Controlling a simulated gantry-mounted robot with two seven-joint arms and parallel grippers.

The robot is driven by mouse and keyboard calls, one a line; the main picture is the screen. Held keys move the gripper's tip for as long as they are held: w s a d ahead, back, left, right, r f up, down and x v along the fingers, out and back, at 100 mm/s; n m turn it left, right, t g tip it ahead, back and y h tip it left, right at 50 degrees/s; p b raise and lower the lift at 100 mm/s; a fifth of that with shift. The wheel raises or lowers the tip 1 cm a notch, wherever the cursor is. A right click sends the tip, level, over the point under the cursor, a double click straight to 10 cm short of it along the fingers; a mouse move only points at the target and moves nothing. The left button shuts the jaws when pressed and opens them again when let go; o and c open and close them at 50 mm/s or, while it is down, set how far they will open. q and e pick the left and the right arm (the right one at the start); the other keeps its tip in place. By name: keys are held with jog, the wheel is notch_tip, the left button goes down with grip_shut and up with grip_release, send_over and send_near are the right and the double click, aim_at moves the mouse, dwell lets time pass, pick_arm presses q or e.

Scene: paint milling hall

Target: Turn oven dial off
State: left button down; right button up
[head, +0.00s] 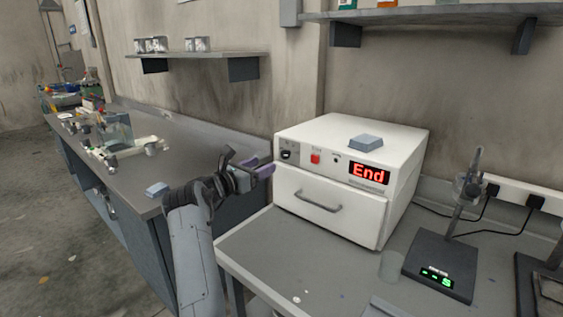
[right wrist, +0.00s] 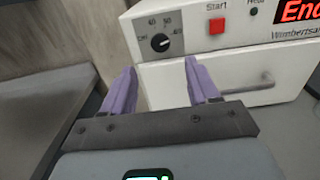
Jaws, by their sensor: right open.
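The oven (head: 345,150) is a white box with a drawer front and a red display reading "End"; it stands on the grey bench. Its black dial (head: 287,155) is at the left of the front panel. My right gripper (head: 262,172) is just left of the oven front. Its purple fingers (right wrist: 161,85) are apart and empty, below the dial in the wrist view and not touching it. My left gripper is not in view.
A red Start button (head: 315,158) sits right of the dial. The drawer handle (head: 319,203) sticks out below. A blue-grey block (head: 365,141) lies on the oven. A scale (head: 440,265) stands at right. A grey workbench (head: 185,165) with equipment is at left.

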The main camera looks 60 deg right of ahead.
aim_at(284, 154)
jog(key=d, duration=0.3)
jog(key=d+b, duration=0.1)
jog(key=d, duration=0.1)
jog(key=s+d, duration=0.1)
jog(key=d, duration=0.2)
jog(key=shift+d, duration=0.35)
jog(key=shift+s+d+r+b, duration=0.1)
jog(key=shift+d+b, duration=0.2)
jog(key=shift+d, duration=0.4)
